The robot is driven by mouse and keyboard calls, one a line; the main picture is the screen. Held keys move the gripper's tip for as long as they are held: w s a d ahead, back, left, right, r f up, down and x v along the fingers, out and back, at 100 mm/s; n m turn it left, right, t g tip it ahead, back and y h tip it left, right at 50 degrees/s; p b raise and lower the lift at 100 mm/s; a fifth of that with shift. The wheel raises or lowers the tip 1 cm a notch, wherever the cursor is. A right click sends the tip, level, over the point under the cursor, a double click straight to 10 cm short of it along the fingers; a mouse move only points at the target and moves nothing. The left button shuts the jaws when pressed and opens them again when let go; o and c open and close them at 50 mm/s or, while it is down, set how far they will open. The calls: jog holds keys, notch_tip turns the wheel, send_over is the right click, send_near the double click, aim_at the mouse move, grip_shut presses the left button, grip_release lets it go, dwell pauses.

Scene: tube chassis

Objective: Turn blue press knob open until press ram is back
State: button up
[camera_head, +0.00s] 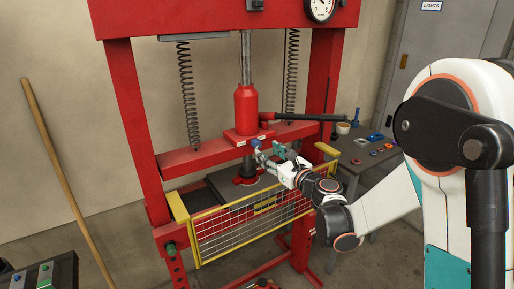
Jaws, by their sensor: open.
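The red press frame (130,115) stands in the middle. Its red bottle jack (246,110) sits on the red crossbeam, with a shiny rod above it. The small blue knob (256,143) is at the jack's base, on the front side. My gripper (262,154) is right at the knob, with its fingers pointing left towards it. Its jaws are open. I cannot tell whether a finger touches the knob. The dark press ram (248,166) shows below the crossbeam, over a red piece on the press bed; any gap there is too small to tell.
A yellow-framed mesh guard (225,228) stands in front of the press bed, below my arm. A black-gripped pump handle (305,117) sticks out right of the jack. A wooden pole (65,180) leans on the left wall. A bench (368,158) with small parts stands at right.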

aim_at(258, 146)
jog(key=b+x, duration=0.1)
jog(key=x, duration=0.7)
jog(key=c, duration=1.1)
